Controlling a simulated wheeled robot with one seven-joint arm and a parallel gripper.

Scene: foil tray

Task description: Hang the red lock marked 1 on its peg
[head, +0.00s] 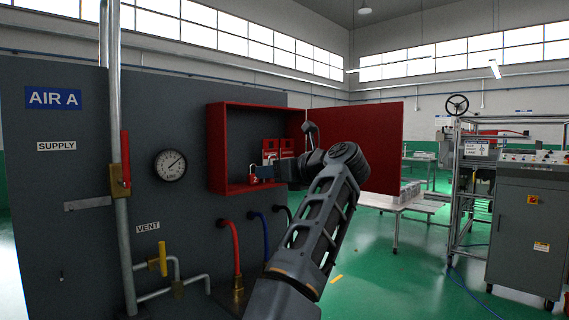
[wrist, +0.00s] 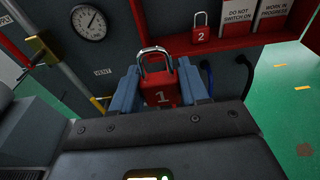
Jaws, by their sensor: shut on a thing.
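The red lock marked 1 (wrist: 160,93) is upright between the two blue fingers of my gripper (wrist: 164,88), its silver shackle on top. My gripper is shut on its body. In the head view my gripper (head: 277,172) is at the open red cabinet (head: 217,148), near its lower part. I cannot make out a free peg for lock 1.
Two red tags, "DO NOT SWITCH ON" (wrist: 238,17) and "WORK IN PROGRESS" (wrist: 273,16), are right of lock 2. The cabinet door (head: 377,140) stands open at right. A gauge (head: 171,165) and pipes are left; red and blue hoses (head: 236,245) are below.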

